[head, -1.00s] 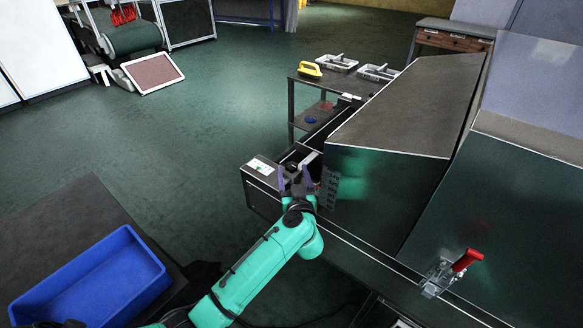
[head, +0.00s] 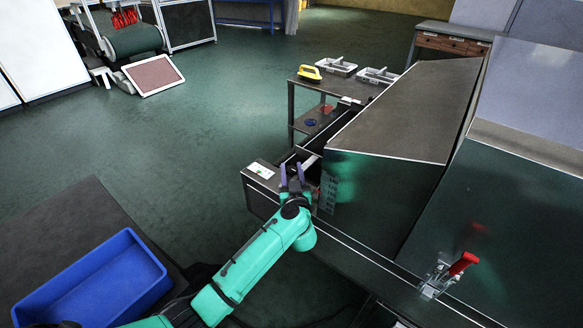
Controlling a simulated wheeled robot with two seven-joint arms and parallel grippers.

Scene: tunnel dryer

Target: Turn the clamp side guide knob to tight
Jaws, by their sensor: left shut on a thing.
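My left gripper (head: 292,174) reaches in from below to the near end of the dark metal dryer, beside the scale plate (head: 328,190) on the hood's side. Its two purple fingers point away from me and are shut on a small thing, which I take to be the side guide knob. The fingers and wrist hide the knob, so its angle cannot be read. My right gripper is not in view.
A toggle clamp with a red handle (head: 463,264) stands on the dryer's edge at lower right. A blue bin (head: 150,262) lies at lower left. Open green floor is at left.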

